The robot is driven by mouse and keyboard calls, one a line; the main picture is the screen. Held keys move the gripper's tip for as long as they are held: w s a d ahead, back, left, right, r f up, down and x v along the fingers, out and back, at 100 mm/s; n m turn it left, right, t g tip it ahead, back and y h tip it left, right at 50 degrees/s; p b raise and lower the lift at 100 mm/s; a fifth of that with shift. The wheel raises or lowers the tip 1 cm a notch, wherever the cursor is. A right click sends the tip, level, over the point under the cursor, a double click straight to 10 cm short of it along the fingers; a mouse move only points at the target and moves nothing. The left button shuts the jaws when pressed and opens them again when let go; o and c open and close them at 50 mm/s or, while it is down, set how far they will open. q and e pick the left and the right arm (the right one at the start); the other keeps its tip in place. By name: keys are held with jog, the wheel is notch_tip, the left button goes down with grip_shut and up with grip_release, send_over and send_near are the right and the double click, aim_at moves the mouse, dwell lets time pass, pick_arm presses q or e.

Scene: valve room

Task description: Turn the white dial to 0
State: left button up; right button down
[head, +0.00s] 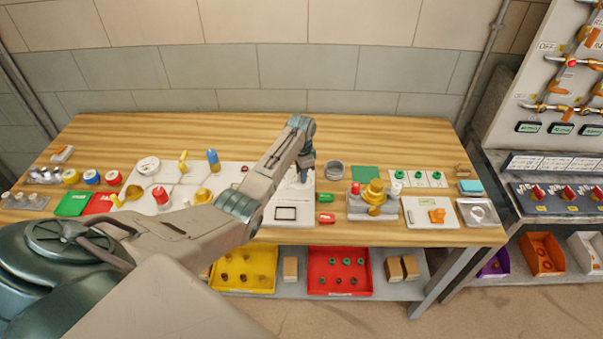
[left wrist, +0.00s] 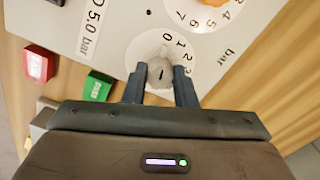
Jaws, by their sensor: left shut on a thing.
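The white dial (left wrist: 160,73) is in the left wrist view, between the two fingers of my left gripper (left wrist: 159,86). It has a short dark mark on its face. Printed numbers 0, 1, 2 and 3 curve around its far and right sides; I cannot tell exactly which one the mark points at. My left gripper is shut on the dial. In the head view my left gripper (head: 304,172) points down over the white panel (head: 285,214) and hides the dial there. My right gripper is not in view.
An orange knob (left wrist: 212,3) with its own number ring sits close beyond the dial. A red block (left wrist: 38,64) and a green block (left wrist: 97,87) lie beside the panel. A brass valve (head: 373,193) stands to the right on the crowded wooden table (head: 250,128). The table's back strip is clear.

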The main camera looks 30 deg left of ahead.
pick_arm(q)
jog(key=shift+w+r, duration=0.1)
jog(key=shift+r, duration=0.05)
jog(key=o, duration=1)
notch_tip(320, 180, up, 11)
jog(key=b, duration=0.3)
jog(key=shift+b, duration=0.3)
jog(key=shift+f, duration=0.2)
